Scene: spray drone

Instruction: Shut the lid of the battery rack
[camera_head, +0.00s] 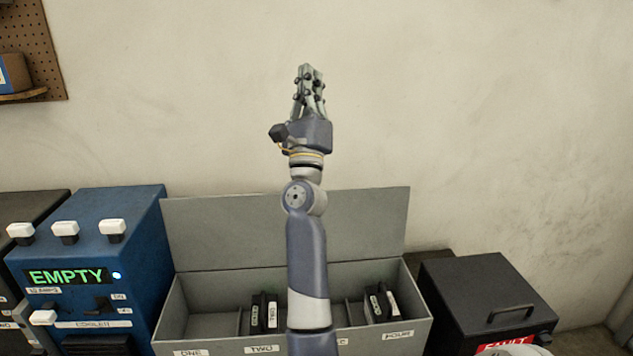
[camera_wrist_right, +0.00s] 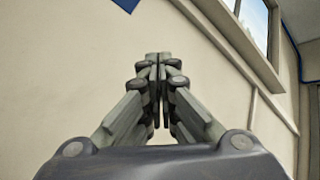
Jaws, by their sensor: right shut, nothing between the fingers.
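The battery rack (camera_head: 205,327) is a grey box with labelled compartments along its front, among them "ONE" and "TWO". Its grey lid (camera_head: 225,232) stands open, upright along the back edge. Dark batteries stand in the rack, some left of my arm (camera_head: 264,312) and some right of it (camera_head: 381,303). My right arm crosses in front of the rack and lid and hides their middle. My right gripper (camera_head: 308,75) is shut and empty, pointing up above the lid's top edge, in front of the wall. Its closed fingers also show in the right wrist view (camera_wrist_right: 158,75). My left gripper is out of view.
A blue charger (camera_head: 140,255) with a green "EMPTY" display stands left of the rack, with a dark unit (camera_head: 30,215) beyond it. A black box with a handle (camera_head: 480,280) and a red label stands to the right. A pegboard (camera_head: 35,35) hangs at upper left.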

